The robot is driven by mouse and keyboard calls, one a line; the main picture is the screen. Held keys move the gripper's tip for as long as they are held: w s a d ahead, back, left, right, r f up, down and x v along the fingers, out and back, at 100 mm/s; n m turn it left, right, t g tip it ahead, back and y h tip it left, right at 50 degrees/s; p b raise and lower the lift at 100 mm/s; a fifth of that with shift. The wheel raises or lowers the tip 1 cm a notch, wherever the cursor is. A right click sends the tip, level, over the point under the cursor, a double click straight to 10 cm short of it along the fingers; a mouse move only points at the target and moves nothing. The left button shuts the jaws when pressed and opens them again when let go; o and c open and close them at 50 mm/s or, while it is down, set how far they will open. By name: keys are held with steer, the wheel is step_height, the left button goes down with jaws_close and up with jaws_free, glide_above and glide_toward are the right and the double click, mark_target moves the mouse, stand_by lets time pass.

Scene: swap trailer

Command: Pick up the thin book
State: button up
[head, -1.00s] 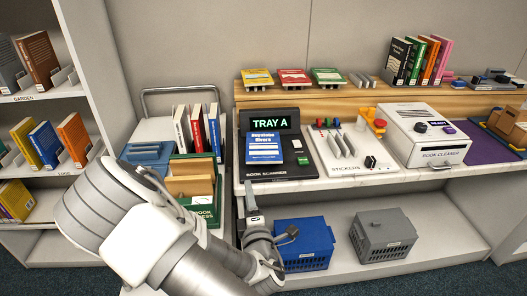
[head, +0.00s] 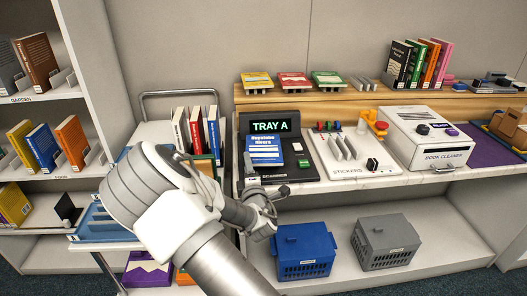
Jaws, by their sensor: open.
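A blue book (head: 264,152) with white lettering lies flat on the black book scanner (head: 306,168), under a screen reading TRAY A. Its thickness is hard to judge from this angle. My gripper (head: 266,185) is open at the scanner's front edge, just nearer than the book's lower edge. One finger stands close to the book's lower left corner, the other lower right. I cannot tell whether either finger touches the book. The gripper hides part of the scanner's front and its label.
Right of the scanner are a sticker station (head: 345,153) and a white book cleaner (head: 428,138). Blue (head: 304,252) and grey (head: 386,245) crates stand on the lower shelf. Upright books (head: 197,130) and a blue rack (head: 100,222) are on the cart at left, partly behind my arm.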

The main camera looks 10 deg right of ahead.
steer(key=shift+w, duration=1.1)
jaws_close()
